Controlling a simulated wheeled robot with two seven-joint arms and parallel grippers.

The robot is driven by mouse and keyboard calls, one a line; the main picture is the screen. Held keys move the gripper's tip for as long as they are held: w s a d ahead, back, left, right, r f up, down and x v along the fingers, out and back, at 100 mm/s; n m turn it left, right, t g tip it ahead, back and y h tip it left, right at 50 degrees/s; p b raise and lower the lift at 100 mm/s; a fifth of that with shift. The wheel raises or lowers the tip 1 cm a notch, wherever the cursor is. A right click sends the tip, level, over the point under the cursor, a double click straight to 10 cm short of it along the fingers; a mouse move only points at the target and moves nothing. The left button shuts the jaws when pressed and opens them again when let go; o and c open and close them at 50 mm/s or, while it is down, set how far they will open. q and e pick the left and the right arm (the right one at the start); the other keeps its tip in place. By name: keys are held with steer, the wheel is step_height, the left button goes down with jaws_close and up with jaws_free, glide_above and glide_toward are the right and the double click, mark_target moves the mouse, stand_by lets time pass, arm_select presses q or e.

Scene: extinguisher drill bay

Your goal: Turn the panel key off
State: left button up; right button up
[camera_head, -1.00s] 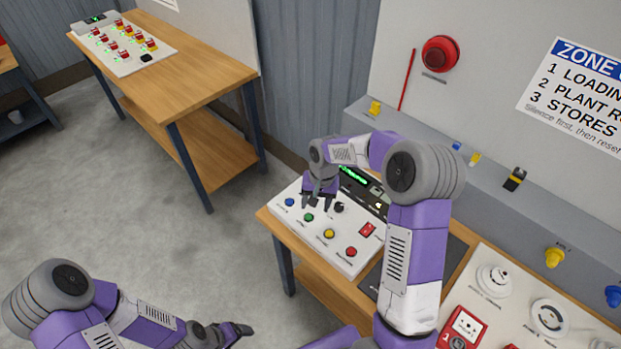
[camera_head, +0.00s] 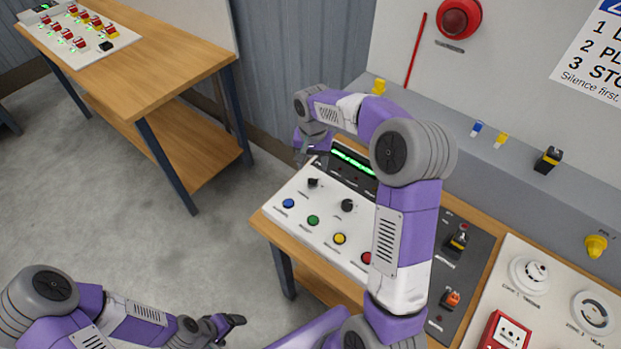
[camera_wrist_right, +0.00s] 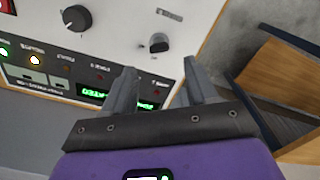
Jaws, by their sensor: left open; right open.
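The white control panel (camera_head: 300,212) sits on the wooden bench, with a small black key switch (camera_head: 313,182) near its left end. In the right wrist view the key switch (camera_wrist_right: 158,42) shows as a dark tab on a grey base, beyond the fingertips. My right gripper (camera_head: 310,158) is over the panel's back left corner, next to the green display (camera_head: 353,161). It is open and empty; in the wrist view its fingers (camera_wrist_right: 160,75) are apart, short of the key switch. My left gripper (camera_head: 232,322) is open and empty, low over the floor.
A larger round knob (camera_head: 347,205) is right of the key switch. Blue (camera_head: 288,203), green (camera_head: 313,220) and yellow (camera_head: 340,239) buttons line the panel's front, with a red one partly behind my right arm. A grey ledge (camera_head: 420,110) runs behind the bench.

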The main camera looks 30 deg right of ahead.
mark_target(313, 182)
step_height(313, 182, down, 7)
steer(key=shift+s+r+b, duration=0.15)
steer(key=shift+b, duration=0.2)
steer(key=c, duration=1.1)
